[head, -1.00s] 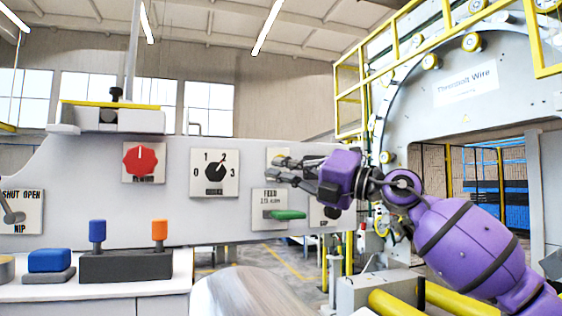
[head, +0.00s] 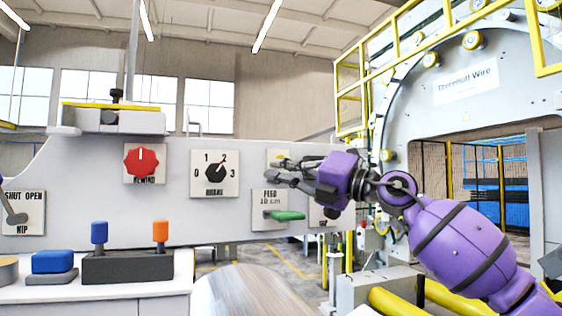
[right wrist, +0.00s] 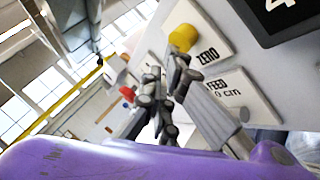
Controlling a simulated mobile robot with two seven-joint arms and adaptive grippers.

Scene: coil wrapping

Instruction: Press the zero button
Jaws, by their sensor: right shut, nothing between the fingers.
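The zero button is a yellow round knob (right wrist: 183,37) on a pale plate marked ZERO (right wrist: 207,55) in the right wrist view. In the head view its plate (head: 278,153) shows only in part behind my right fingers, and the button itself is hidden. My right gripper (head: 275,167) is shut and empty in front of the panel, over the zero plate's lower part and just above the FEED plate. In the right wrist view its dark fingertips (right wrist: 166,72) are close beside the yellow button; I cannot tell if they touch it. My left gripper is out of view.
The FEED plate (head: 270,205) with a green handle (head: 286,216) is right below the fingers. A black dial (head: 215,172) and red knob (head: 141,162) are to the left. Blue and orange levers (head: 160,233) stand lower left. A large ring machine (head: 466,85) stands at right.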

